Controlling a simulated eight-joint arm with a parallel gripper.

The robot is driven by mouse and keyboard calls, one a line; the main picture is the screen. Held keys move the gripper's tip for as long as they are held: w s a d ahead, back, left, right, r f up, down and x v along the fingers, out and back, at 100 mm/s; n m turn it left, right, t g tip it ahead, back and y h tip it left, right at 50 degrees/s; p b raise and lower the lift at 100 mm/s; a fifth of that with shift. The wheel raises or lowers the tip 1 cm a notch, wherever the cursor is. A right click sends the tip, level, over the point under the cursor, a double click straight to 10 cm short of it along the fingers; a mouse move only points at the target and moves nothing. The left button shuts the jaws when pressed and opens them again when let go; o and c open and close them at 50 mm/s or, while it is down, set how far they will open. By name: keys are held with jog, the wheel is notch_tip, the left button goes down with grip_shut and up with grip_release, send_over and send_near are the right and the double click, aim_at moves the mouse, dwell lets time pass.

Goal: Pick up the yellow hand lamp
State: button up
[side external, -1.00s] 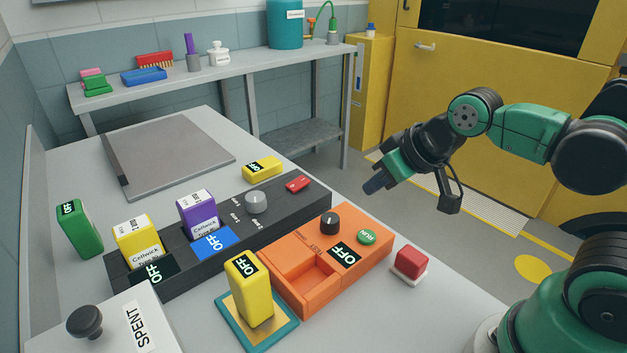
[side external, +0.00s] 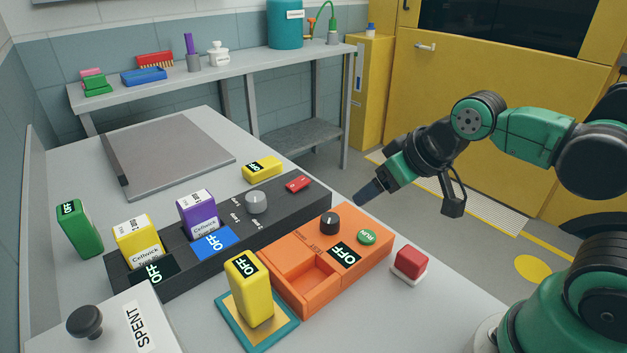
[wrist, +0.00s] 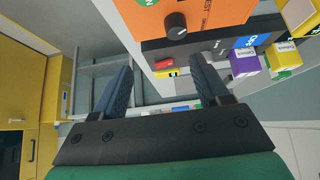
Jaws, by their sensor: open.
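Two yellow blocks with OFF displays show, and I cannot tell which is the hand lamp. One yellow block (side external: 250,290) stands upright on a teal-edged gold pad (side external: 283,331) at the front. The other yellow block (side external: 262,167) lies flat on the bench behind the black unit; it also shows small between my fingers in the wrist view (wrist: 167,74). My gripper (side external: 361,200) is in the air right of the orange unit's dial, apart from both blocks. In the wrist view my gripper (wrist: 162,82) has its fingers wide apart with nothing held.
The black unit (side external: 290,206) holds a yellow-and-white battery (side external: 135,238) and a purple one (side external: 196,215). An orange unit (side external: 305,250), red block (side external: 411,261), green block (side external: 78,230) and SPENT box (side external: 110,320) surround them. A grey plate (side external: 165,155) lies behind.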

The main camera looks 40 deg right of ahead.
jog(key=shift+r, duration=0.1)
notch_tip(320, 180, up, 5)
jog(key=g, duration=0.7)
send_over(245, 266)
notch_tip(245, 266, down, 9)
jog(key=shift+r, duration=0.15)
jog(key=shift+f, duration=3.1)
grip_shut()
